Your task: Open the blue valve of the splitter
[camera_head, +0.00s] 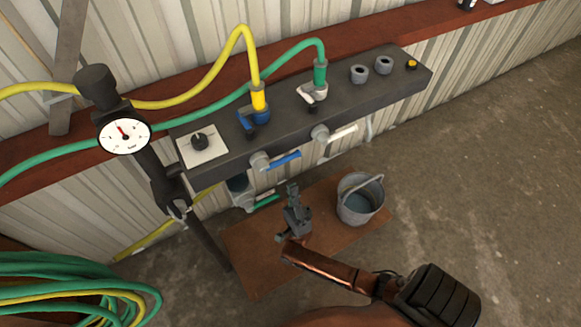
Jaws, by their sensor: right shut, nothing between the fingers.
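A long dark grey manifold block (225,129) is mounted along the wall. On its front a valve with a blue lever (284,160) has a round grey body (260,162); the lever points right. A second blue fitting (262,117) sits on top under the yellow hose. I cannot tell which of these the task calls the splitter's valve. My right gripper (292,190) is shut and empty, pointing up. In the picture it is below the front blue lever and apart from it. My left gripper is not in view.
A white-lever valve (342,133) is right of the blue one; a green-lever valve (266,201) is below. A gauge (125,136) on a dark post stands left. A metal bucket (359,200) stands on a brown board (245,240). Coiled hoses (75,265) lie lower left. Floor at right is clear.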

